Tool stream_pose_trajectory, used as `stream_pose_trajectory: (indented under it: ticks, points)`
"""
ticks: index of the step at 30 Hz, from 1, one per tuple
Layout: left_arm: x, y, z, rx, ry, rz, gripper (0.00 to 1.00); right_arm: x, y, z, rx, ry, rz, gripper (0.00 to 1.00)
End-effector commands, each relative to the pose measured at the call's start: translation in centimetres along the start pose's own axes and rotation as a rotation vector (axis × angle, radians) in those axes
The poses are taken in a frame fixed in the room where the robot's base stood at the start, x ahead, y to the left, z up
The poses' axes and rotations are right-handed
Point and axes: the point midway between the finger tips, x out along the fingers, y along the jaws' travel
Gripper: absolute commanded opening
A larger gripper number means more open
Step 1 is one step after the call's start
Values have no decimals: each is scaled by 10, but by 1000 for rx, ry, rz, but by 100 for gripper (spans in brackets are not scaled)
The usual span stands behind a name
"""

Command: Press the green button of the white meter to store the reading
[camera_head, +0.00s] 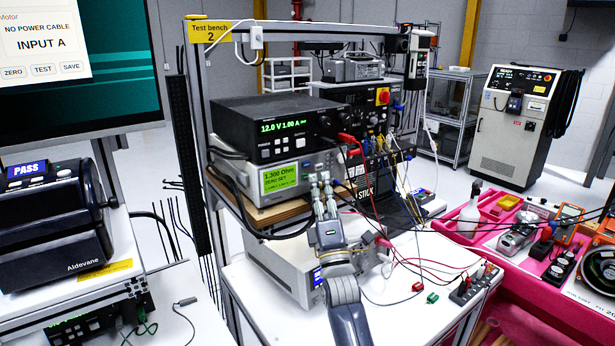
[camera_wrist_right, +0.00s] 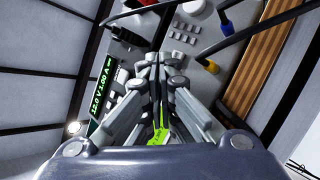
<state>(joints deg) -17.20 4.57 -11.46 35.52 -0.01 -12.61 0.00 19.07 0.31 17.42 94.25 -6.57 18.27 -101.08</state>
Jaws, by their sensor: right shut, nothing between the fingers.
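The white meter (camera_head: 240,170) sits on a wooden shelf under a black power supply. Its green display (camera_head: 280,178) reads 1.300 Ohm, ZERO SET. My right gripper (camera_head: 320,178) is shut and empty, with its fingertips in front of the right part of the meter's face. In the right wrist view the shut fingertips (camera_wrist_right: 160,58) are close to the meter's face, beside small pale keys (camera_wrist_right: 186,34). Part of the green display (camera_wrist_right: 158,137) shows between the finger links. I cannot make out the green button; the fingers may hide it. Whether the tips touch the face is unclear. My left gripper is out of view.
The black power supply (camera_head: 265,127) reads 12.0 V 1.00 A. Red, black and yellow cables run close to the right of the gripper. A white box (camera_head: 280,265) stands below the shelf. A pink bench (camera_head: 545,290) with instruments is at the right.

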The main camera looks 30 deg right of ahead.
Motion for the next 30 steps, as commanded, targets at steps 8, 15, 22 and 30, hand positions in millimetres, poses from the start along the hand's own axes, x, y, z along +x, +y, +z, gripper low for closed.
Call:
stream_pose_trajectory:
  ticks: [8,15,22,30]
  points:
    - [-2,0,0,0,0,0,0,-2,3,2,0,0,1,0]
    - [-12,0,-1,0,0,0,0,-18,15,14,0,0,0,0]
    - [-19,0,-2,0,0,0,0,-34,26,25,-1,0,0,0]
    - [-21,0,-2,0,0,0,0,-42,31,30,1,0,1,0]
